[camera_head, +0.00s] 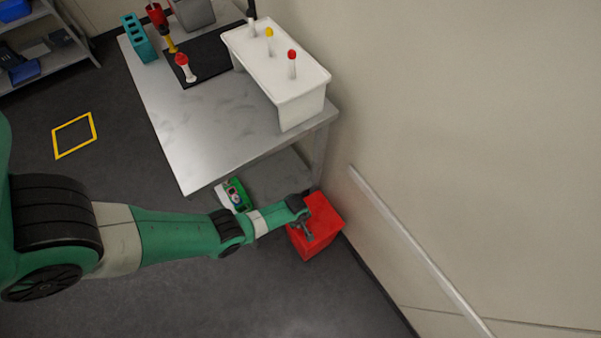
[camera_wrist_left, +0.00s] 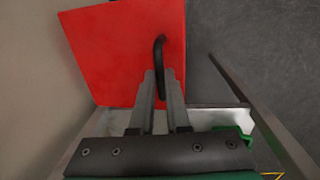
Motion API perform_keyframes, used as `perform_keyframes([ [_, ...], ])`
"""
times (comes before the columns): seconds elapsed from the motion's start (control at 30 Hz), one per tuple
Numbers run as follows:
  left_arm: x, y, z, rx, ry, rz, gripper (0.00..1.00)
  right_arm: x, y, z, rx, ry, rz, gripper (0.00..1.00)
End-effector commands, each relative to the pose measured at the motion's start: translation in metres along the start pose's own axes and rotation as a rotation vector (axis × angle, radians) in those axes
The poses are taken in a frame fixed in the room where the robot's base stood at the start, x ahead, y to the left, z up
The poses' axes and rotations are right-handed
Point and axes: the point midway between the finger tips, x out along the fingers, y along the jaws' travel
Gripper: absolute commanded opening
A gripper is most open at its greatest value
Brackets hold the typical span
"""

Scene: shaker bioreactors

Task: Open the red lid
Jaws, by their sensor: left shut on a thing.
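A red box stands on the floor beside the table, close to the wall, with the red lid (camera_head: 326,212) as its top. In the head view the lid looks closed, and my arm hides part of it. In the left wrist view the red lid (camera_wrist_left: 110,50) fills the upper left and carries a curved black handle (camera_wrist_left: 159,50). My left gripper (camera_head: 305,230) is at the lid's near left side. In the wrist view its two fingers (camera_wrist_left: 161,88) are shut on the black handle. My right gripper is not in view.
The metal table (camera_head: 185,120) stands just behind the box, its leg near my wrist. It holds a white rack (camera_head: 290,95) with capped tubes, a black mat (camera_head: 210,65) and a teal rack (camera_head: 138,38). A green-and-white package (camera_head: 235,195) lies below the table edge. Floor in front is clear.

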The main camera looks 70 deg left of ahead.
Motion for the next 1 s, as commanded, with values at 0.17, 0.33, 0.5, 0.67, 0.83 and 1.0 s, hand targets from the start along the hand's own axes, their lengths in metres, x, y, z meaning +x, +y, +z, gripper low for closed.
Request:
perform_keyframes([
  [0.17,0.000,0.000,0.000,0.000,0.000,0.000,0.00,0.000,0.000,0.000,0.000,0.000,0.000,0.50],
  [0.33,0.000,0.000,0.000,0.000,0.000,0.000,0.00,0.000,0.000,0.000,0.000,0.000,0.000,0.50],
  [0.5,-0.003,0.002,0.000,0.000,0.000,0.001,0.00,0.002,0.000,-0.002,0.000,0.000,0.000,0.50],
  [0.67,-0.011,0.008,0.000,0.000,0.000,0.002,0.00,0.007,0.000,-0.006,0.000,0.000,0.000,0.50],
  [0.83,-0.026,0.021,0.000,0.000,0.000,0.005,0.00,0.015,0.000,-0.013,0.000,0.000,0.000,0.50],
  [1.0,-0.043,0.040,0.000,0.000,0.000,0.009,0.00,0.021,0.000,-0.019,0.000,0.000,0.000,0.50],
])
